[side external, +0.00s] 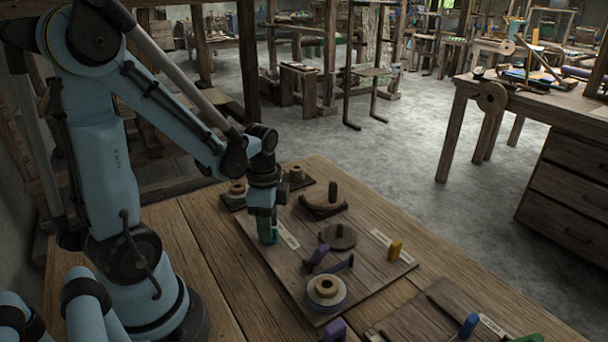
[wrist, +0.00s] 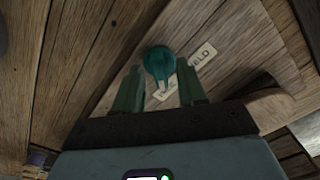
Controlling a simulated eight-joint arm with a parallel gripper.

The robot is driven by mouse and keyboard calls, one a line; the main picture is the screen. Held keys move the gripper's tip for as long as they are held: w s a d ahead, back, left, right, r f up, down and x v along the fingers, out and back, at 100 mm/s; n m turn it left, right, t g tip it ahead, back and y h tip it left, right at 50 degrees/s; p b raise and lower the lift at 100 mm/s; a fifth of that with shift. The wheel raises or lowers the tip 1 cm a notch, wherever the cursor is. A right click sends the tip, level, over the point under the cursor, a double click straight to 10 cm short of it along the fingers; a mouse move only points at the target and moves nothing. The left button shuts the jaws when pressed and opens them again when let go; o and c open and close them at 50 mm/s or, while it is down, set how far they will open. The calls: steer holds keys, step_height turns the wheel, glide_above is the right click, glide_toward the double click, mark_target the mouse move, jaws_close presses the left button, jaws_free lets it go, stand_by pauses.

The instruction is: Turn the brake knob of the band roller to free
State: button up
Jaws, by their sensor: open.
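A teal knob (wrist: 160,66) with a narrow pointer sits on the wooden board, just ahead of my gripper's fingertips in the wrist view. Its pointer is directed down the picture, toward a pale label (wrist: 190,72). Only the letters "ELD" read clearly on the label; a finger hides part of it. My gripper (wrist: 160,80) is open, with its two green fingers apart and nothing between them. In the side view my gripper (side external: 267,238) points down close over the board beside the label (side external: 288,236), and it largely hides the knob there.
A second board (side external: 425,322) lies at front right.

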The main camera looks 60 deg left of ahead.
step_height(320, 180, up, 12)
stand_by(0.7)
steer(key=shift+f, duration=0.1)
